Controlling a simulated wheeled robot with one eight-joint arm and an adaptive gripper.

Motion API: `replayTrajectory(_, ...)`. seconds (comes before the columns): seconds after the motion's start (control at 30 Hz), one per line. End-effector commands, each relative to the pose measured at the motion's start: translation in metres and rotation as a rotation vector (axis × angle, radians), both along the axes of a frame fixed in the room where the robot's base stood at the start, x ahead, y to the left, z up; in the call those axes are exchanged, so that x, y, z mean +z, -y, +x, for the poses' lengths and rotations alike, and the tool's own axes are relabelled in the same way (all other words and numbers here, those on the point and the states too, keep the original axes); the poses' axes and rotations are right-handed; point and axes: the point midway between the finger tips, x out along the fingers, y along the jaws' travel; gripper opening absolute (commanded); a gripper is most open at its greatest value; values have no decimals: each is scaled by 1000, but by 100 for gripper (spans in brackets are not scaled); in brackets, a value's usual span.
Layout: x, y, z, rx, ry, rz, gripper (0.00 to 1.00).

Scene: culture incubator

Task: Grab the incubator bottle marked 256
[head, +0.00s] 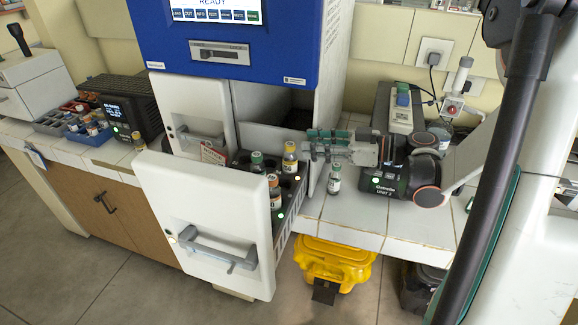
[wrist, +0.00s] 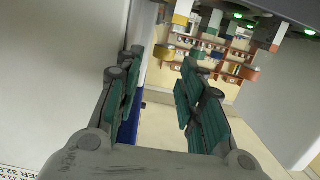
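The incubator drawer (head: 204,215) is pulled out, with bottles standing upright in its dark rack (head: 293,184). I see a yellow-capped bottle (head: 290,158), a green-capped bottle (head: 257,163) and an orange-capped bottle (head: 274,191). Their label numbers are too small to read, so I cannot tell which is 256. My gripper (head: 314,147) is just right of the yellow-capped bottle, lying about level. In the wrist view its green-padded fingers (wrist: 157,85) are apart with nothing between them. Several bottles, one yellow-banded (wrist: 180,19), show beyond the fingers at the top.
A green-capped bottle (head: 334,180) stands on the white counter (head: 352,215) below my gripper. The blue incubator housing (head: 290,50) hangs over the drawer's back. A black device (head: 385,184) sits to the right. A blue tray (head: 90,134) of vials is at left.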

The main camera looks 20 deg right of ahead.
Motion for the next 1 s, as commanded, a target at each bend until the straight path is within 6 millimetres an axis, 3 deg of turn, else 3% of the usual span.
replayTrajectory(0.27,-5,-18,12,0,-1,-1,36)
replayTrajectory(0.6,-17,-54,34,1,-1,-1,36)
replayTrajectory(0.9,-16,-57,37,-1,-1,0,36)
replayTrajectory(1.0,-16,-57,37,-1,-1,0,15)
